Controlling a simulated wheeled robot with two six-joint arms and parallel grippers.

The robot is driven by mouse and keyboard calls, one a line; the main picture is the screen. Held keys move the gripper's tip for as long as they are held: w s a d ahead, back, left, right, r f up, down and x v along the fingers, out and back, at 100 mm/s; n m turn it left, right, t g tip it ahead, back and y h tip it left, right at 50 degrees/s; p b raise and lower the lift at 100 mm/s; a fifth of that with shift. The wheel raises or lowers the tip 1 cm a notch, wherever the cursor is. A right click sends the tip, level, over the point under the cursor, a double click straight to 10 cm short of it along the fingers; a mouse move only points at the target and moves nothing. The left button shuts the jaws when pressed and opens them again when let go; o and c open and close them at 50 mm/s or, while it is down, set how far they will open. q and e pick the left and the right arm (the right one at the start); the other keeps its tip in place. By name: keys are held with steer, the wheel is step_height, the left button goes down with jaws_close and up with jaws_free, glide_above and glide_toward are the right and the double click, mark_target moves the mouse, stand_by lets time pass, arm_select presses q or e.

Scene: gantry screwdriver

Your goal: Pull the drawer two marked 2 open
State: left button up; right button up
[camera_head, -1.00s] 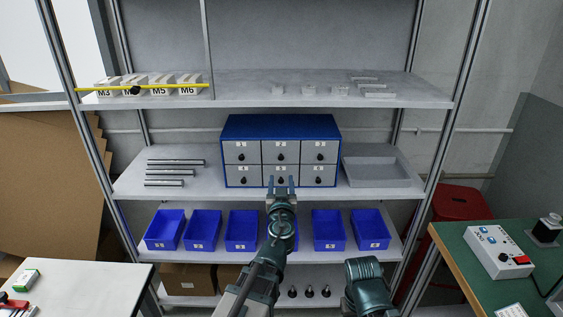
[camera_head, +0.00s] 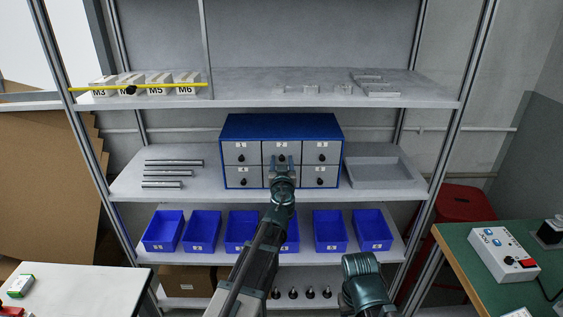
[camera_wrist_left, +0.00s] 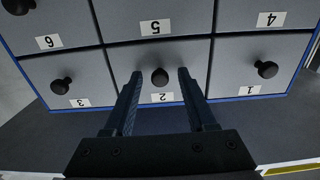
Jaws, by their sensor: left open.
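The blue drawer cabinet (camera_head: 282,121) stands on the middle shelf with two rows of grey drawers, all looking shut. Drawer two (camera_head: 271,147) is the top middle one. In the left wrist view, which shows the cabinet upside down, drawer two (camera_wrist_left: 120,58) carries an inverted label 2 (camera_wrist_left: 162,98) and a black knob (camera_wrist_left: 159,77). My left gripper (camera_head: 281,159) is in front of it, open. In the left wrist view its two fingers (camera_wrist_left: 160,76) stand either side of the knob, with a visible gap on each side.
Several metal rods (camera_head: 168,173) lie left of the cabinet and a grey tray (camera_head: 381,187) sits right of it. The upper shelf (camera_head: 240,95) is above; blue bins (camera_head: 331,247) stand below. Knobs of drawers three (camera_wrist_left: 62,86) and one (camera_wrist_left: 266,69) flank the gripper.

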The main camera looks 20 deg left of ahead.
arm_select(q)
jaws_close()
stand_by(1.3)
